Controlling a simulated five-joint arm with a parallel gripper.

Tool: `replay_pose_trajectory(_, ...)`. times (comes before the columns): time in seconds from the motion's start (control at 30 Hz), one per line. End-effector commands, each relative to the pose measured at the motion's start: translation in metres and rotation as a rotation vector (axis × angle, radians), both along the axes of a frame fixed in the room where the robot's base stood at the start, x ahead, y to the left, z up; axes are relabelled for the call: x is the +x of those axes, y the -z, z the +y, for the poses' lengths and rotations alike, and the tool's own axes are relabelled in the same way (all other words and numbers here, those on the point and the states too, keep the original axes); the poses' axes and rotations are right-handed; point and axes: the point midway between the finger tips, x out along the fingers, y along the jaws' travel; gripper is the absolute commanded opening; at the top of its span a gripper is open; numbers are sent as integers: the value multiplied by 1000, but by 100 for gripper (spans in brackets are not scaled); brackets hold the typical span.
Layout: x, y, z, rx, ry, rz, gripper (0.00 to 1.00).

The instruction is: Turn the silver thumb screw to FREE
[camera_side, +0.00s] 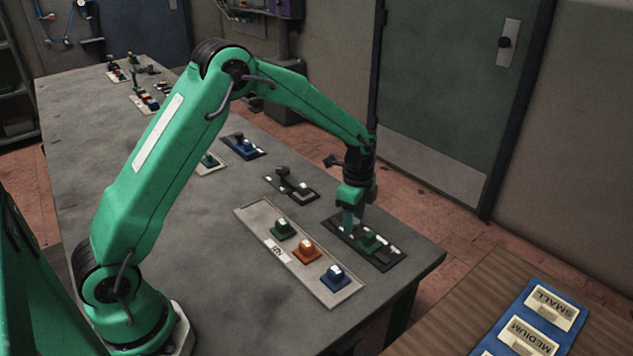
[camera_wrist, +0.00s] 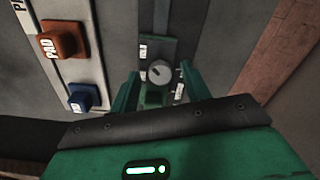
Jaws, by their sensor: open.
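The silver thumb screw (camera_wrist: 159,71) is a round grey knob with a dark pointer mark, on a green mount in the wrist view. Small white labels lie beside it, too small to read. My gripper (camera_wrist: 160,76) is open, its green fingers to the left and right of the screw in that view. I cannot tell whether they touch it. In the side view my gripper (camera_side: 353,223) points down over the dark panel (camera_side: 390,259) near the table's right end. The screw is not clearly seen there, behind the fingers and green mount.
A pale plate (camera_side: 256,225) with green, orange and blue blocks lies to the left of the dark panel. A smaller dark panel (camera_side: 291,187) with a lever stands behind it. The grey table top (camera_side: 390,220) is bare beyond the panel.

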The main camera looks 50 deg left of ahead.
Motion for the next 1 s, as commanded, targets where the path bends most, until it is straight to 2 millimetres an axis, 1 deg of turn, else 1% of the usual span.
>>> replay_pose_trajectory(0.2, 0, 1, 0, 0, 0, 0, 47)
replay_pose_trajectory(0.23, 0, 1, 0, 0, 0, 0, 45)
replay_pose_trajectory(0.37, 0, 0, 0, 0, 0, 0, 20)
replay_pose_trajectory(0.4, 0, 0, 0, 0, 0, 0, 12)
replay_pose_trajectory(0.43, 0, 0, 0, 0, 0, 0, 6)
replay_pose_trajectory(0.47, 0, 0, 0, 0, 0, 0, 2)
replay_pose_trajectory(0.77, 0, 0, 0, 0, -20, 0, 2)
replay_pose_trajectory(1.0, 0, 0, 0, 0, -107, 0, 2)
